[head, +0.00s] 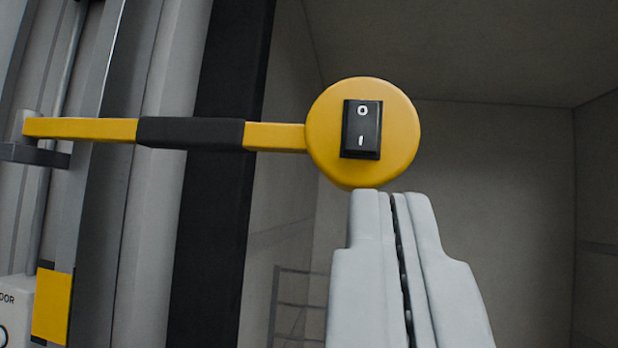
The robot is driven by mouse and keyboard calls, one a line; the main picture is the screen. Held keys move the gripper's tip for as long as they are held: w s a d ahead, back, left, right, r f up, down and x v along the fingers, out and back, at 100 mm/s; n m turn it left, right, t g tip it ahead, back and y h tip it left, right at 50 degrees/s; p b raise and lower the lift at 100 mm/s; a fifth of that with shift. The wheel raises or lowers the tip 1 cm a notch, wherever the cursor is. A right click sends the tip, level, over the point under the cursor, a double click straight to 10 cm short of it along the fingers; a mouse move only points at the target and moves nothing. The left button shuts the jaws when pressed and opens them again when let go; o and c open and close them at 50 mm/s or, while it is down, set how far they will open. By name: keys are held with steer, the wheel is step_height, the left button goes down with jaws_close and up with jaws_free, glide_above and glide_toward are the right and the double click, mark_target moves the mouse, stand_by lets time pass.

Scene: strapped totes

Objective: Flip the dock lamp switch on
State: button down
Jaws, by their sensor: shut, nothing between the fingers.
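The dock lamp switch (361,129) is a small black rocker marked with a circle at its top and a bar at its bottom. It sits on the face of a round yellow lamp head (325,135). My gripper (383,195) is shut and empty. Its fingertips are just below the rocker in the picture, at the lower edge of the lamp head. I cannot tell whether they touch it. Which half of the rocker is pressed in is hard to tell.
A yellow arm (80,129) with a black sleeve (190,133) carries the lamp head from the grey door frame at left. A white box (15,310) with a yellow panel (52,306) stands lower left. Behind is an open grey space with a rack (298,300).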

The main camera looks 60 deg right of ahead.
steer(key=shift+w+a+f+g, duration=0.15)
steer(key=shift+w+a+g, duration=0.15)
steer(key=shift+w+g, duration=0.1)
glide_toward(361, 134)
step_height(361, 134, up, 4)
steer(key=d, duration=0.1)
steer(key=w+d, duration=0.1)
steer(key=d, duration=0.1)
steer(key=shift+w+d+f, duration=0.1)
steer(key=shift+w+d, duration=0.15)
steer(key=shift+d, duration=0.45)
steer(key=shift+d, duration=0.1)
